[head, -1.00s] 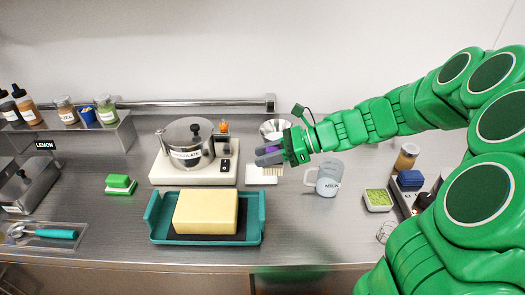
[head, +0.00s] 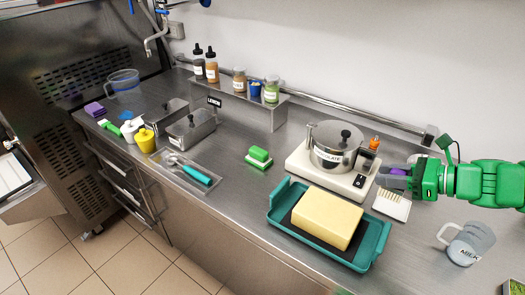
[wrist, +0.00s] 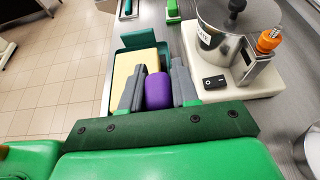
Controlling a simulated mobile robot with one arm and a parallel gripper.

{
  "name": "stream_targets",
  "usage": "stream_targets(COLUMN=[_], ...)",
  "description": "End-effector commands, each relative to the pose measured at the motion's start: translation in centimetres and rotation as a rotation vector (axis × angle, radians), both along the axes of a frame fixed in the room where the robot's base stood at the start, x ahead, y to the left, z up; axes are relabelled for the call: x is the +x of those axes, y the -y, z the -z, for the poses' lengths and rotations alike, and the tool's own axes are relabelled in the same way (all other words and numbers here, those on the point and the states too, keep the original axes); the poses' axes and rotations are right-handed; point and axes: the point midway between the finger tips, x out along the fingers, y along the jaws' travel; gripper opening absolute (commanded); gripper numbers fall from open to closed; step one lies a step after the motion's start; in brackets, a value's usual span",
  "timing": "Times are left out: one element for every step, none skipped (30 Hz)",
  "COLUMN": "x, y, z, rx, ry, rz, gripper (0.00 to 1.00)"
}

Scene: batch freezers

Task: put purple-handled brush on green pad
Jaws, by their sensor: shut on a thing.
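The purple-handled brush shows its purple handle (head: 397,172) between the grey fingers of my gripper (head: 392,178), beside the steel pot at the right of the head view. Pale bristles show below the gripper, over a white patch. In the wrist view the purple handle (wrist: 158,91) is gripped between both fingers of my gripper (wrist: 157,88). A small green pad (head: 258,161) lies on the counter left of the pot, with a green block on it and a white layer between. My gripper is well to its right. The wrist view shows a green piece at its top edge.
A teal tray (head: 367,259) with a yellow block stands in front of the pot (head: 330,152) on its white base. A shelf (head: 278,115) of bottles is behind. Counter is clear around the green pad.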

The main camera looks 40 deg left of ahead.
Motion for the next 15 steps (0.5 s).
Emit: stream_targets(x=[0.1, 0.3, 0.5, 0.6, 0.7, 0.9, 0.9, 1.0, 1.1, 1.1, 1.1, 1.2, 1.2, 1.3, 1.3], y=[-1.2, -1.8, -2.6, -3.1, -3.8, -4.6, -5.2, -5.8, -6.6, -7.2, -7.9, -8.7, -9.3, -9.9, -10.8], z=[-0.1, -0.2, -0.3, -0.4, -0.4, -0.6, -0.6, -0.7, -0.8, -0.9, -1.0, -1.1, -1.2, -1.3, -1.4], rx=[0.0, 0.0, -0.002, -0.003, -0.003, -0.004, -0.004, -0.004, -0.003, -0.003, -0.003, -0.004, -0.004, -0.004, -0.004], ry=[0.003, 0.004, 0.006, 0.008, 0.009, 0.01, 0.011, 0.011, 0.012, 0.013, 0.014, 0.015, 0.016, 0.016, 0.017], rz=[-0.006, -0.005, -0.006, -0.004, -0.004, -0.003, -0.003, -0.004, -0.004, -0.005, -0.006, -0.005, -0.004, -0.003, -0.003], gripper=[0.0, 0.0, 0.0, 0.0, 0.0, 0.0, 0.0, 0.0, 0.0, 0.0, 0.0, 0.0, 0.0, 0.0, 0.0])
